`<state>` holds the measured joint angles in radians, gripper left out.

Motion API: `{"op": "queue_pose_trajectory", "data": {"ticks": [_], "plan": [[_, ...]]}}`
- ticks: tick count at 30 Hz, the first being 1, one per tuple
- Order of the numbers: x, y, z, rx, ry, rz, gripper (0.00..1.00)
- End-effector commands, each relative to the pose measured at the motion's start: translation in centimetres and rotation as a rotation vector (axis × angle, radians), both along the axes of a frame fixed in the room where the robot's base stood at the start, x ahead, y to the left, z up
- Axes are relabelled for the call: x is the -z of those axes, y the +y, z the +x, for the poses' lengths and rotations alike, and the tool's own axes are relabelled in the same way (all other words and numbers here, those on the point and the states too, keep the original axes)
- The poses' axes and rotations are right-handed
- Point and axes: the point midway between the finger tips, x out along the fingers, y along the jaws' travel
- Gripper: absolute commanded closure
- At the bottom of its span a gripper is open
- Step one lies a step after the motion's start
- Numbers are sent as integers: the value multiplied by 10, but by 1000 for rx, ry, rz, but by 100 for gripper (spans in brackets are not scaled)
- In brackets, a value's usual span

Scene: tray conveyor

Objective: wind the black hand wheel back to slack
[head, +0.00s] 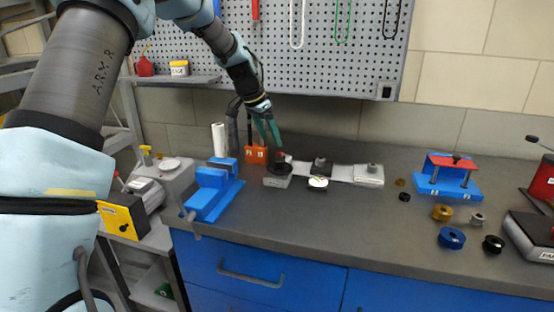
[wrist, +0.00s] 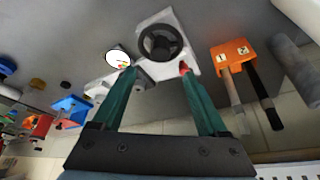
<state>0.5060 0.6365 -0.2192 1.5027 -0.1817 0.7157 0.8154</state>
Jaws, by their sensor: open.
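The black hand wheel (wrist: 160,42) is a ring with a hub, on a pale block at the left end of the small conveyor (head: 340,172). In the head view the hand wheel (head: 279,168) lies flat on its block. My gripper (head: 272,143) has green fingers and is above the wheel, pointing down. In the wrist view my gripper (wrist: 157,70) is open and empty, with its fingertips apart at the wheel's near side; I cannot tell their height above it. A round white dial (wrist: 118,57) with coloured marks is beside the wheel. A small red part (wrist: 184,68) shows by the right fingertip.
An orange block (head: 257,154) with two upright handles stands behind the wheel. A blue vise (head: 212,188) is to the left. A blue press-like stand (head: 447,175) and several loose rings lie to the right. The counter (head: 330,220) in front is clear.

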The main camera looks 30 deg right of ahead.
Motion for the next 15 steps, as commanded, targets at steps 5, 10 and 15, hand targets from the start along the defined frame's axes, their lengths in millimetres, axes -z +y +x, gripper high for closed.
{"op": "queue_pose_trajectory", "data": {"ticks": [5, 10, 15], "plan": [[29, -12, 1, 0, 5, 3, 24], [57, -23, 4, -2, 3, 2, 24], [76, -31, 6, -2, 1, 2, 24]]}}
